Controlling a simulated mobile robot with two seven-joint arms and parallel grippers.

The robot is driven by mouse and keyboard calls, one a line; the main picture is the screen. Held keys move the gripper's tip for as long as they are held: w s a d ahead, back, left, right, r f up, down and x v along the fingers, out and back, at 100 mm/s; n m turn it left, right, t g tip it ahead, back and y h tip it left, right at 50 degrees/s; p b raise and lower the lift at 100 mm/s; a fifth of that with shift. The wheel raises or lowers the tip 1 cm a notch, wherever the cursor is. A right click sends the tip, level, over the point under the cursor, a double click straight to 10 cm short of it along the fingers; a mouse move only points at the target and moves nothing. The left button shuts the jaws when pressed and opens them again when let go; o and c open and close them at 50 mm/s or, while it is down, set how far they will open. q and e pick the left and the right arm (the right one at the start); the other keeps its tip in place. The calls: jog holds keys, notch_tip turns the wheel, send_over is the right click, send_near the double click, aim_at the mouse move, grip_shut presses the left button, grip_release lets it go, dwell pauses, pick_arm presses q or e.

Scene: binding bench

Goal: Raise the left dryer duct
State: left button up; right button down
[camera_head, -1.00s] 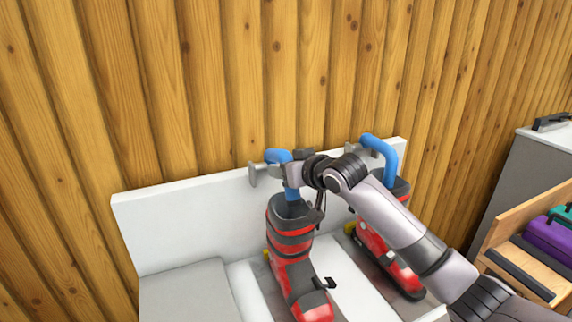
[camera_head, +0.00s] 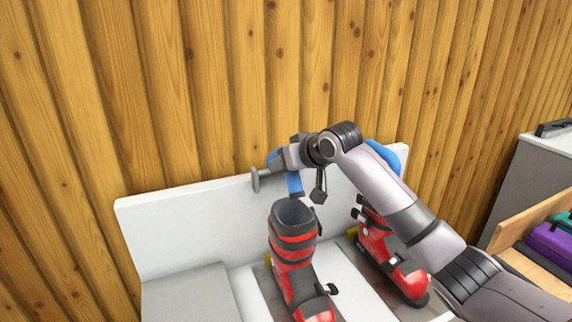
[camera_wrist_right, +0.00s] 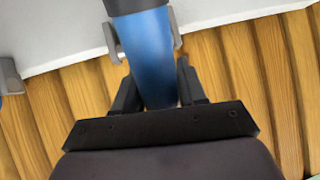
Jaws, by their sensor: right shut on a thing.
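The left dryer duct (camera_head: 294,184) is a blue bent tube, and its lower end hangs above the open top of the left ski boot (camera_head: 293,226). My right gripper (camera_head: 287,160) is shut on this duct near its upper bend; my wrist hides part of it. In the right wrist view the blue duct (camera_wrist_right: 149,58) runs between the two dark fingers (camera_wrist_right: 154,95). The right dryer duct (camera_head: 385,156) is blue too, over the right ski boot (camera_head: 380,240), partly behind my arm. My left gripper is not in view.
The white back panel (camera_head: 180,225) of the dryer stands against the wooden wall, with a grey bracket (camera_head: 256,180) on it. At the right are a grey cabinet (camera_head: 520,190) and a wooden crate (camera_head: 530,225) with a purple case (camera_head: 553,242).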

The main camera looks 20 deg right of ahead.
jog(key=c, duration=0.7)
grip_release()
jog(key=shift+c, duration=0.2)
jog(key=shift+b+v, duration=0.55)
jog(key=shift+v, duration=3)
